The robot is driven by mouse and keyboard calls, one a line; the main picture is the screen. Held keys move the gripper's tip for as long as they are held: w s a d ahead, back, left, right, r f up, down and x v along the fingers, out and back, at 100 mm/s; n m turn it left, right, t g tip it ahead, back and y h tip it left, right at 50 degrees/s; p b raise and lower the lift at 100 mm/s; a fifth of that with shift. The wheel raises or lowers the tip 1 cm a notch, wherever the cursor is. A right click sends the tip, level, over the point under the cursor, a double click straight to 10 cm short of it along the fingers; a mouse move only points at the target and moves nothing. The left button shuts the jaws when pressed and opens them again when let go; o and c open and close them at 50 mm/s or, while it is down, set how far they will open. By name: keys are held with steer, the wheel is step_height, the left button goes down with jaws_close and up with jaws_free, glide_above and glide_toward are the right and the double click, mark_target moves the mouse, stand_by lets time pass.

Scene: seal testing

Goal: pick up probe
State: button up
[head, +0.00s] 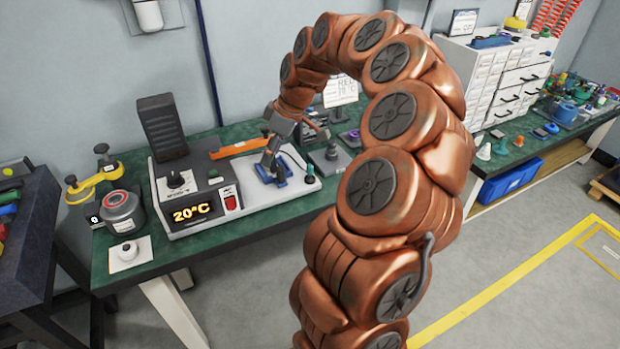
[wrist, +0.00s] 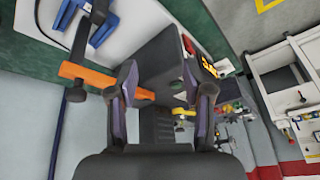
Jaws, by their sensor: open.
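An orange bar-shaped piece (head: 238,149), which may be the probe, lies across the back of the tester with the 20°C display. It also shows in the wrist view (wrist: 88,76), with a dark rod and knob at its left end. My gripper (wrist: 166,85) is open, its two dark fingers apart. The left finger covers part of the orange bar, and the bar's right end shows between the fingers. I cannot tell if they touch.
The tester (head: 205,204) stands on a green bench with a dark finned block (head: 162,126) at its back left. A round grey pot (head: 122,212) and a yellow clamp (head: 92,182) are at the left. A white drawer cabinet (head: 490,80) stands at the right.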

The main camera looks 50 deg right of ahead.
glide_above(311, 165)
steer(key=s+d, duration=0.1)
steer(key=s, duration=0.2)
step_height(311, 165, down, 6)
steer(key=shift+w+a+f+m+t+h+p, duration=0.15)
steer(key=shift+w+f+p, duration=0.15)
steer(key=shift+f, duration=0.3)
steer(key=shift+w+a+f+m+t+h+p, duration=0.1)
steer(key=shift+w+f+p, duration=0.15)
steer(key=shift+f, duration=0.35)
steer(key=shift+w+a+f+m+t+h+p, duration=0.15)
steer(key=shift+w+f+p, duration=0.15)
steer(key=shift+f, duration=0.3)
steer(key=shift+p+x, duration=0.75)
steer(key=shift+x, duration=1.2)
steer(key=shift+d, duration=0.2)
jaws_close()
